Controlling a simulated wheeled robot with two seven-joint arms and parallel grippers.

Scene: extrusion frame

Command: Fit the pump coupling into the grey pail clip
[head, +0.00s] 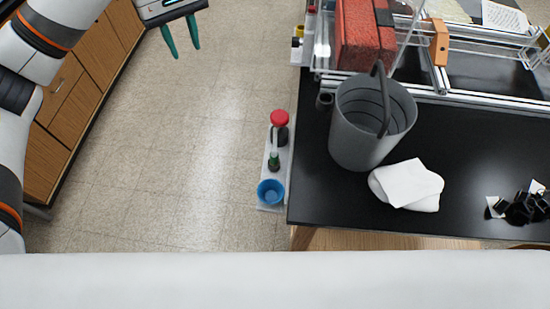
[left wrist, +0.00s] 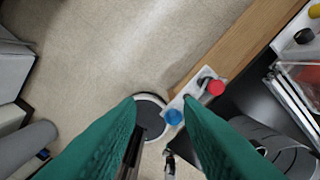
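My left gripper (head: 186,51) is at the top left of the head view, over the floor and well left of the black bench. Its teal fingers are apart with nothing between them; they also show apart in the left wrist view (left wrist: 159,104). The grey pail (head: 350,135) stands upright on the bench with its dark handle raised. A small dark round part (head: 325,100) shows at the pail's left side; I cannot tell whether it is the clip. I cannot single out the pump coupling. My right gripper is not in view.
A white cloth (head: 408,186) lies by the pail. Black pieces (head: 520,207) lie at the bench's right. An extrusion frame (head: 440,85) and a red block (head: 362,40) stand behind. A red knob (head: 279,118) and blue cup (head: 271,191) line the bench's left edge.

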